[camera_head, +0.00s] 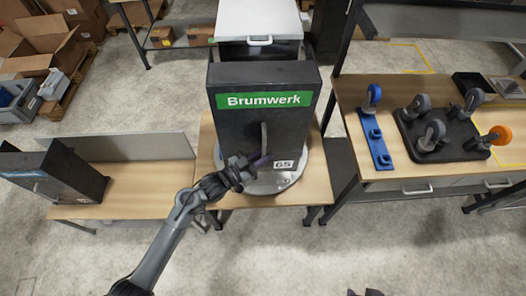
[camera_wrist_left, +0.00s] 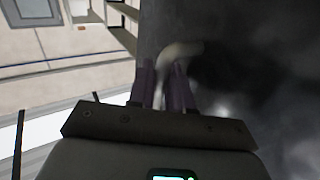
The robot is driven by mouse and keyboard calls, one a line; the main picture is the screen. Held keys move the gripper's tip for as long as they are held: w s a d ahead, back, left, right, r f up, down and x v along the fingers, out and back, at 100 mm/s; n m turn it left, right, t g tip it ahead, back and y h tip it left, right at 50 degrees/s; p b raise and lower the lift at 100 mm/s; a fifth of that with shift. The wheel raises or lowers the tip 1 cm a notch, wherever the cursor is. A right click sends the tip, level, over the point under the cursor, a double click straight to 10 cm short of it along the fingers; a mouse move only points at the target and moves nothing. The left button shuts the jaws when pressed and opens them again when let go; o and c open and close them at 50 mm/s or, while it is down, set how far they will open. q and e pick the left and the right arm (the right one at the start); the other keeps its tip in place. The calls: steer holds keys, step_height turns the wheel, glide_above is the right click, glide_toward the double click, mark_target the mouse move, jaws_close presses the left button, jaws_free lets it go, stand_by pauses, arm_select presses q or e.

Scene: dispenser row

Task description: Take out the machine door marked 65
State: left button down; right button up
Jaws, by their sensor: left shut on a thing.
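The machine door marked 65 (camera_head: 240,140) is a dark upright panel on the front of a dark machine. Its white 65 label (camera_head: 283,164) sits low on the right. A green Brumwerk sign (camera_head: 264,101) runs above it. A vertical grey handle (camera_head: 264,136) stands out from the door and also shows in the left wrist view (camera_wrist_left: 178,52). My left gripper (camera_head: 258,162) is shut on the lower part of this handle; in the left wrist view its purple fingers (camera_wrist_left: 164,88) lie on either side of it. A bit of my right gripper (camera_head: 366,293) shows at the bottom edge.
The machine stands on a round grey plate (camera_head: 266,184) on a wooden table (camera_head: 317,185). A similar dark machine (camera_head: 75,170) stands on the left table. The right table (camera_head: 348,96) holds a blue rail (camera_head: 374,142) and a dark plate with casters (camera_head: 440,138). The floor in front is clear.

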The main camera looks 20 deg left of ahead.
arm_select(q)
steer(key=s+d+p, duration=0.4)
steer(key=s+p, duration=0.1)
steer(key=s, duration=0.5)
steer(key=shift+s+d+r, duration=0.15)
steer(key=shift+d+r, duration=0.1)
steer(key=shift+d, duration=0.15)
stand_by(1.4)
steer(key=shift+s, duration=0.15)
stand_by(0.4)
steer(key=shift+d, duration=0.15)
